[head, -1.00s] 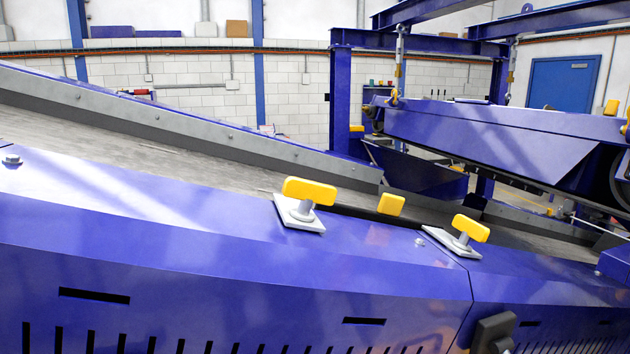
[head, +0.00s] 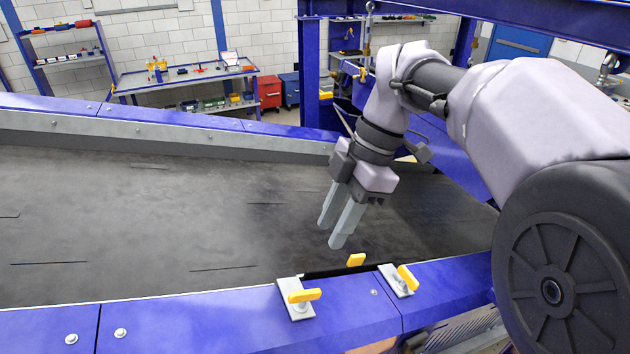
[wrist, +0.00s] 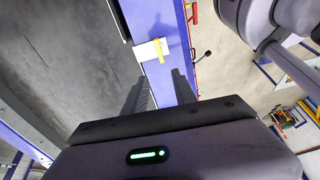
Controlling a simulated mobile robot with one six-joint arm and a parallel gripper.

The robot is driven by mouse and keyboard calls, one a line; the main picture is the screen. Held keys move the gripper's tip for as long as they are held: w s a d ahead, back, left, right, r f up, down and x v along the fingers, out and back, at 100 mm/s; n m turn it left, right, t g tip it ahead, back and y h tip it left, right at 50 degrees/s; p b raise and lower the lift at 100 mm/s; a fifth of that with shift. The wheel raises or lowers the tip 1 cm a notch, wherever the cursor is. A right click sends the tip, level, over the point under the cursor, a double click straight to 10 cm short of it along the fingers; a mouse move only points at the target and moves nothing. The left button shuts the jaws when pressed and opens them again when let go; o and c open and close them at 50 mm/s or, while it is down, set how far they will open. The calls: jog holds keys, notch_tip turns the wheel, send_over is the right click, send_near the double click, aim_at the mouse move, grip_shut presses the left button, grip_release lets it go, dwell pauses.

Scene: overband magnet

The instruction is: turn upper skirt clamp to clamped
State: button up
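Two skirt clamps with yellow handles on pale plates sit on the near blue rail in the head view. The left clamp (head: 303,296) has its handle roughly along the rail; the right clamp (head: 406,278) has its handle angled across it. Which one is the upper clamp is not clear from this view. My gripper (head: 331,234) is above the belt, fingers pointing down, short of the clamps and touching neither. In the wrist view my gripper (wrist: 160,86) has its fingers apart and empty. One clamp (wrist: 151,50) shows beyond them, handle roughly along the rail.
A small yellow block (head: 356,260) stands at the dark slot between the clamps. The wide dark belt (head: 150,220) is clear. A blue frame (head: 311,60) rises behind my arm. Workbenches and shelves stand far back.

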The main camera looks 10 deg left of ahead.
aim_at(299, 293)
jog(key=shift+n, duration=0.3)
jog(key=b+x, duration=0.1)
jog(key=x, duration=1.6)
jog(key=shift+s+a, duration=0.15)
jog(key=shift+s, duration=0.05)
jog(key=shift+c, duration=0.2)
grip_shut()
